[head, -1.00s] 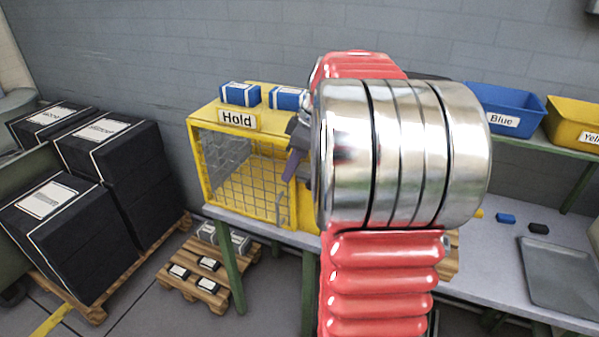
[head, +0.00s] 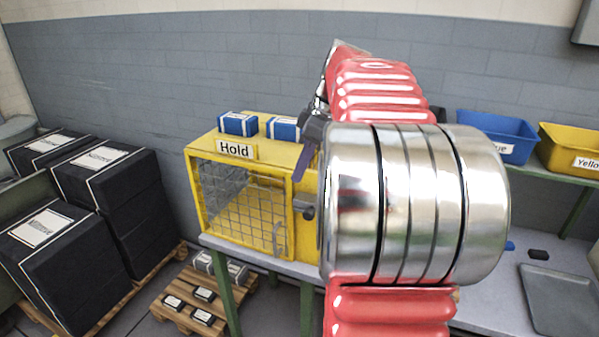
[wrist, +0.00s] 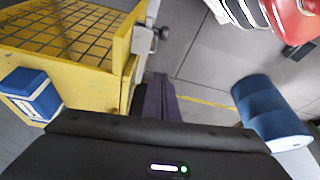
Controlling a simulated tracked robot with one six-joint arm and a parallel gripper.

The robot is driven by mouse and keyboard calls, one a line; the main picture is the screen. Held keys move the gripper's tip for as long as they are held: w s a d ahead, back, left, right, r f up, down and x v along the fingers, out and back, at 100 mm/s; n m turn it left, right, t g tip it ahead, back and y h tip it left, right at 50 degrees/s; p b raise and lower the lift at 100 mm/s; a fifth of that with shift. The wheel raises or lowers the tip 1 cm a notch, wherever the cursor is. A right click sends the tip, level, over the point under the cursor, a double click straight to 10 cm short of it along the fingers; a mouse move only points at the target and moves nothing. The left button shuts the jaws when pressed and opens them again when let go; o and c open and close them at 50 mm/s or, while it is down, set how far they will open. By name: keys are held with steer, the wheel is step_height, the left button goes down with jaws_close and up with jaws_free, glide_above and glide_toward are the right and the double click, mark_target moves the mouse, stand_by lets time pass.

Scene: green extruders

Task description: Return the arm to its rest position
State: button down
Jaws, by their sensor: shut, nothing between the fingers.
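My gripper (head: 307,165) shows in the head view at the right front corner of the yellow cage marked Hold (head: 235,151). Its purple-grey fingers point down and are shut with nothing between them. In the wrist view the fingers (wrist: 160,98) are close together, just right of the yellow cage (wrist: 95,75). My red and silver arm rises in front of the bench and hides part of it. The cage's mesh door looks closed.
Two blue-and-white boxes (head: 238,124) sit on the cage. A blue bin (head: 497,133) and yellow bin (head: 572,146) stand on a shelf at right. A grey tray (head: 560,295) lies on the bench. Black crates (head: 115,170) stand at left. The wrist view shows a blue barrel (wrist: 270,110).

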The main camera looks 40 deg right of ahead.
stand_by(0.4)
steer(key=f+m, duration=0.1)
steer(key=m, duration=0.1)
steer(key=f+m, duration=0.1)
steer(key=s+d+f+m+h, duration=0.1)
steer(key=f+m, duration=0.1)
steer(key=shift+m, duration=0.3)
steer(key=s+a+f, duration=0.2)
steer(key=s+a, duration=0.2)
steer(key=a, duration=0.6)
steer(key=s+a+f+t, duration=0.1)
steer(key=s+a, duration=0.3)
steer(key=a, duration=0.7)
steer(key=s+a+f+t+h, duration=0.1)
steer(key=s+a+f, duration=0.2)
steer(key=a, duration=0.7)
steer(key=shift+s+a+m, duration=0.35)
steer(key=shift+s+m, duration=0.05)
steer(key=c, duration=2.5)
jaws_free()
steer(key=shift+f, duration=0.1)
